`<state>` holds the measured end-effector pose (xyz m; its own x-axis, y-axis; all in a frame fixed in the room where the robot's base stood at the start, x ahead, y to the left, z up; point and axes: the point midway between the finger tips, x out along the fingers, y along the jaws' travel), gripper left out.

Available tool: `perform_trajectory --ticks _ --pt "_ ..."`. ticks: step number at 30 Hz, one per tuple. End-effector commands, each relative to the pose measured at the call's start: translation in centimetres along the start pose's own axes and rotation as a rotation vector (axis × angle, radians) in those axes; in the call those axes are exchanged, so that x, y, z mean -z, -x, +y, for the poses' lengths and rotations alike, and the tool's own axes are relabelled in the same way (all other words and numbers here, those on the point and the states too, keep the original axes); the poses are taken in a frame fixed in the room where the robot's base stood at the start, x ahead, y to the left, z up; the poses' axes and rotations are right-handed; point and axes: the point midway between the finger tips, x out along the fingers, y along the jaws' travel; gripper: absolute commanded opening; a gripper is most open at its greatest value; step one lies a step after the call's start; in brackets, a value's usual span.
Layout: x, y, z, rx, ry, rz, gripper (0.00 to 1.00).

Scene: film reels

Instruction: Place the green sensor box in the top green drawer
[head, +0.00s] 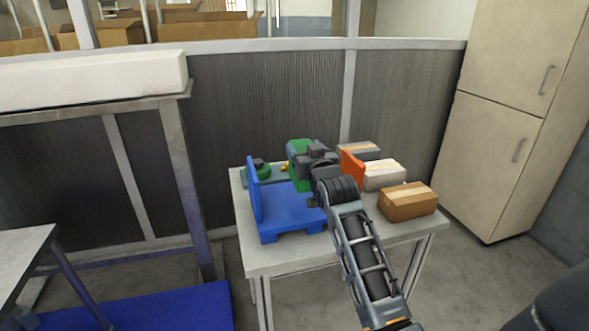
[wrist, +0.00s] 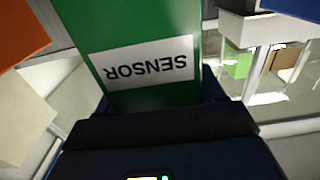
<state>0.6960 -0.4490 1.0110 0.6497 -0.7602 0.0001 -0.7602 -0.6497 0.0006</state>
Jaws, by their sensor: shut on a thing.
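The green sensor box (head: 299,172) is in my gripper (head: 317,160), over the back part of the small table in the head view. In the wrist view the box (wrist: 130,30) fills the upper middle, with a white label reading SENSOR upside down. The dark gripper (wrist: 160,122) is shut on its near end. My gripper and arm cover part of the box in the head view. I cannot make out a green drawer in either view.
A beige cabinet (head: 505,110) stands at right.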

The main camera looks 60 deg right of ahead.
Motion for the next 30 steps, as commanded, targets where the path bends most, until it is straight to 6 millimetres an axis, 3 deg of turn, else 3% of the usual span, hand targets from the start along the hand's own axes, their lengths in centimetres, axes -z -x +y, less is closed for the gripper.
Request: perform_trajectory --ticks 7,18,30 --pt "-1.5 -0.6 -2.5 0.002 0.000 0.001 0.29" --pt "-5.4 -0.6 -2.6 0.000 0.001 0.000 0.29" --pt "-5.9 -0.7 -2.6 0.001 0.000 0.002 0.29"
